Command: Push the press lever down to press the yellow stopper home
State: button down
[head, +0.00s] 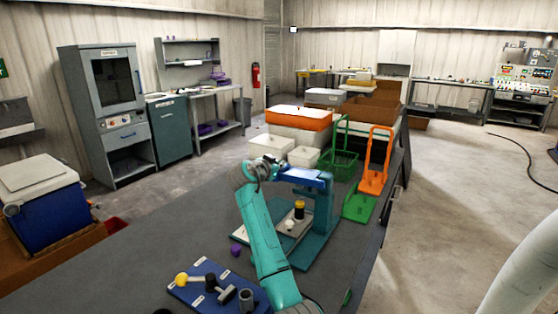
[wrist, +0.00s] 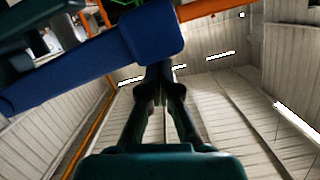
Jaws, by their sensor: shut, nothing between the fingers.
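The press (head: 325,212) is a teal stand on the dark bench, with a blue press lever (head: 306,178) across its top. A dark bottle (head: 299,214) with the yellow stopper (head: 299,203) on it stands below the lever. How deep the stopper sits is too small to tell. My gripper (wrist: 158,72) is shut and empty. Its fingertips are close to the end of the blue lever (wrist: 155,35) in the wrist view; I cannot tell whether they touch. In the head view my arm's wrist is just left of the lever, and the fingertips are not clear.
A blue board (head: 192,291) with a yellow-ended tool and a grey cup lies front left. A purple block (head: 235,250) is near the press base.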

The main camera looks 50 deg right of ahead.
jog(key=shift+w+f, duration=0.1)
jog(key=shift+f, duration=0.25)
